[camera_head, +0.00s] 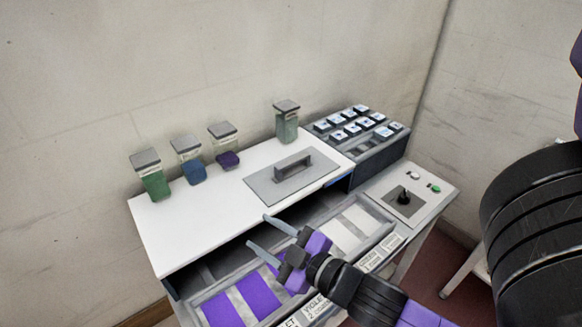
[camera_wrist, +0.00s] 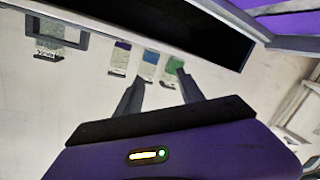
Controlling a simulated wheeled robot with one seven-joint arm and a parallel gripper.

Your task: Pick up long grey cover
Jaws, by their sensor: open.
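The long grey cover (camera_head: 268,188) is a flat grey plate with a raised dark bar handle (camera_head: 293,165). It lies on the right part of the white top of the tunnel housing (camera_head: 180,225) in the head view. My gripper (camera_head: 258,231) is open and empty, in front of the housing's front edge, to the lower left of the cover and apart from it. In the wrist view my two fingers (camera_wrist: 158,77) stand apart with nothing between them. A grey frame-like shape at the upper left there may be the cover's handle; I cannot tell for sure.
Several jars with grey lids, one green (camera_head: 155,185), stand along the housing's back edge. A tray (camera_head: 300,300) with purple and pale strips lies below the front opening. A button rack (camera_head: 360,135) and a knob panel (camera_head: 405,195) are at right. The white top's front left is bare.

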